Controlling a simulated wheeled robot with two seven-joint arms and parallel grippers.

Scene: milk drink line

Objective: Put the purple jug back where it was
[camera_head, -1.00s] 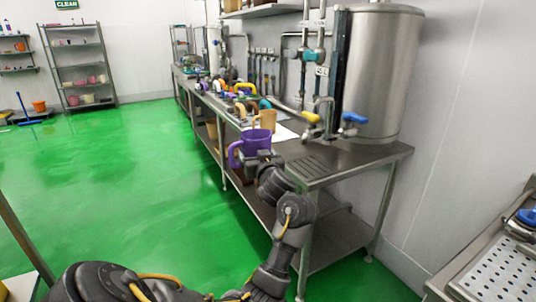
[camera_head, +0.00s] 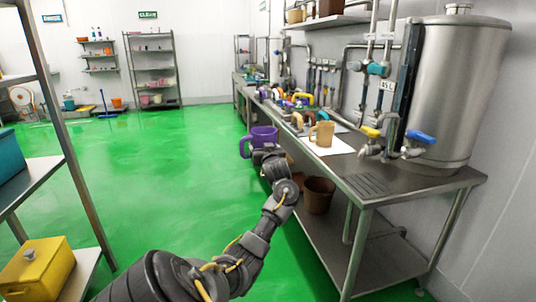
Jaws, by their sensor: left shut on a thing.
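The purple jug (camera_head: 263,136) is upright in front of the long steel counter's near edge, with its handle to the left. My left gripper (camera_head: 266,152) is shut on the purple jug; its fingers are partly hidden by my wrist. A tan jug (camera_head: 323,133) stands on a white sheet (camera_head: 338,146) on the counter, to the right of the purple jug. My right gripper is not in view.
The steel counter (camera_head: 395,180) carries a large steel tank (camera_head: 455,95) with yellow and blue taps. Several coloured items stand farther along it. A brown bucket (camera_head: 318,195) is on its lower shelf. At left, a shelf holds a yellow box (camera_head: 38,268). Green floor between is clear.

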